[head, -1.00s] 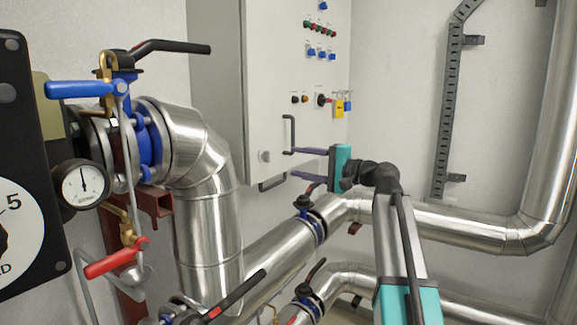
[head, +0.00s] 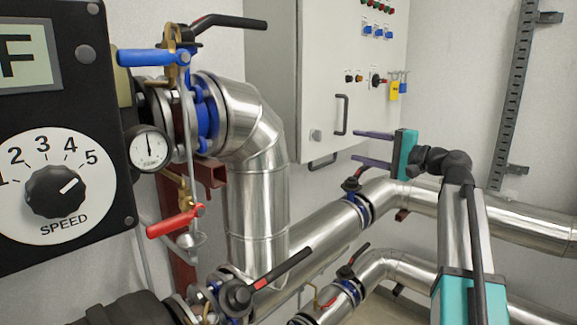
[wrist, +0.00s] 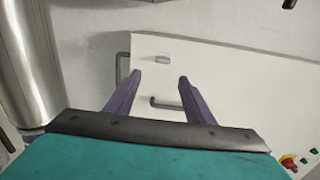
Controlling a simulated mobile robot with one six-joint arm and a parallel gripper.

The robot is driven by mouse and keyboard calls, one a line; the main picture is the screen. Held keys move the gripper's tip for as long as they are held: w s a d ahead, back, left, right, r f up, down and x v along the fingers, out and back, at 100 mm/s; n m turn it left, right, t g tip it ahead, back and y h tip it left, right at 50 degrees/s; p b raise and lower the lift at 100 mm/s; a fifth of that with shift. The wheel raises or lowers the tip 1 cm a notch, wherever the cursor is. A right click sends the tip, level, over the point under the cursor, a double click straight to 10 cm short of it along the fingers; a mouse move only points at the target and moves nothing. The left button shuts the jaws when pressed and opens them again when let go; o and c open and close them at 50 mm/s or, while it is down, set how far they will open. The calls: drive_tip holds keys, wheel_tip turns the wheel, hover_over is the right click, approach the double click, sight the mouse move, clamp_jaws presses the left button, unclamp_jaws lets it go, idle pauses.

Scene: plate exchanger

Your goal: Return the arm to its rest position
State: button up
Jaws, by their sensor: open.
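My gripper (head: 366,148) is teal with two purple fingers. In the head view it is right of centre, in front of the lower part of the grey cabinet (head: 352,60), with its fingers pointing left. In the wrist view my gripper (wrist: 156,82) has its fingers spread apart with nothing between them. Beyond the fingertips are the cabinet's two dark handles (wrist: 166,104) and its pale door. My arm reaches up from the lower right of the head view, bent at the wrist.
Silver pipes (head: 262,190) with black-handled valves (head: 352,185) run below and left of my gripper. A black speed-dial panel (head: 60,150), a pressure gauge (head: 149,148), and blue (head: 150,58) and red (head: 175,220) levers are at left.

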drive_tip(key=w+a+f+g+h, duration=0.1)
drive_tip(key=a+f+g, duration=0.15)
drive_tip(key=f, duration=1.25)
drive_tip(key=w+a+f+g+h, duration=0.1)
drive_tip(key=a+f+g+h, duration=0.15)
drive_tip(key=f, duration=1.25)
drive_tip(key=s+a+f+n+g, duration=0.15)
drive_tip(key=s+f, duration=0.25)
drive_tip(key=f, duration=0.5)
drive_tip(key=s+a+f+g+h, duration=0.1)
drive_tip(key=s+a+f, duration=0.2)
drive_tip(key=f, duration=0.7)
drive_tip(key=s+a+f+n+g, duration=0.15)
drive_tip(key=s+f, duration=0.25)
drive_tip(key=f, duration=0.5)
drive_tip(key=s+a+f+n+g+h, duration=0.1)
drive_tip(key=s+a+f+g, duration=0.15)
drive_tip(key=s+f, duration=0.6)
drive_tip(key=s+a+f+n+g+h, duration=0.1)
drive_tip(key=s+f+g+h, duration=0.15)
drive_tip(key=s+f, duration=0.65)
drive_tip(key=s+d+f+n+g+h, duration=0.1)
drive_tip(key=s+f+n+g+h, duration=0.1)
drive_tip(key=s+f, duration=0.4)
drive_tip(key=s+d+f+n+g+h, duration=0.1)
drive_tip(key=s+f, duration=0.5)
drive_tip(key=s, duration=1.1)
drive_tip(key=shift+s+d+n+g+h, duration=0.25)
drive_tip(key=shift+d+n+g+h, duration=0.2)
drive_tip(key=shift+n+g, duration=0.6)
